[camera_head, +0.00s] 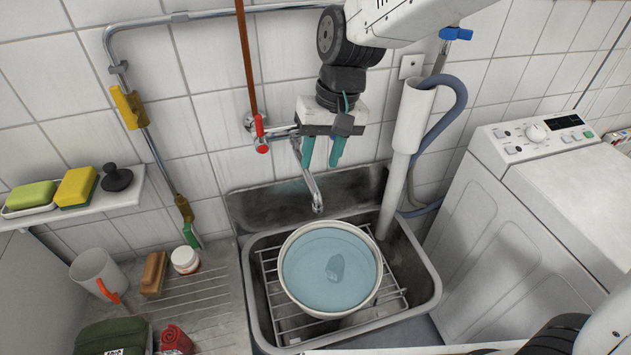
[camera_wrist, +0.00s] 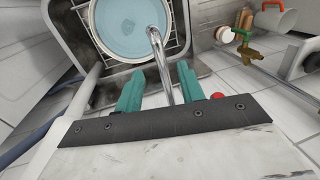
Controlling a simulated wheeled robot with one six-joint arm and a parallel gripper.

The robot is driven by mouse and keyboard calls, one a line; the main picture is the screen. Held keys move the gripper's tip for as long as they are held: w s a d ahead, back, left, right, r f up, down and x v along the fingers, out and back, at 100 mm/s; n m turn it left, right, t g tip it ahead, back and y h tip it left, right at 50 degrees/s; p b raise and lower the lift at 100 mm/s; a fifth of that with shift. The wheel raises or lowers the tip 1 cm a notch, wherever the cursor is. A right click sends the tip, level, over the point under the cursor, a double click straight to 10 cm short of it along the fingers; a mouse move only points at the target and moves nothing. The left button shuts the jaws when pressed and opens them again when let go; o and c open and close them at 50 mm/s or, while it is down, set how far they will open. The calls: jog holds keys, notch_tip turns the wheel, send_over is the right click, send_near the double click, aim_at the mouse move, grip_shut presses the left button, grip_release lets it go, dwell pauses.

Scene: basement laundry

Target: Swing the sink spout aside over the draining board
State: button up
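The chrome sink spout (camera_head: 311,184) comes from the wall tap and reaches forward and down, its outlet over the back rim of a water-filled basin (camera_head: 288,302) in the sink (camera_head: 262,330). My gripper (camera_head: 322,162) is open, fingers pointing down, at the spout's upper part. In the wrist view the spout (camera_wrist: 160,60) runs between the two teal fingers (camera_wrist: 160,82), with gaps on both sides; whether it touches either finger I cannot tell. The tap's red handle (camera_head: 262,136) is left of my gripper. The ribbed draining board (camera_head: 205,300) lies left of the sink.
A brown brush (camera_head: 154,272), a white jar (camera_head: 185,260) and a mug (camera_head: 95,272) stand on the draining board. A white standpipe (camera_head: 395,180) rises right of my gripper. A washing machine (camera_head: 480,230) stands at right.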

aim_at(315, 185)
jog(key=f, duration=0.4)
jog(key=a+f, duration=0.1)
jog(key=f, duration=0.2)
jog(key=shift+s+a, duration=0.1)
jog(key=shift+s, duration=0.1)
grip_shut()
jog(key=shift+w, duration=0.1)
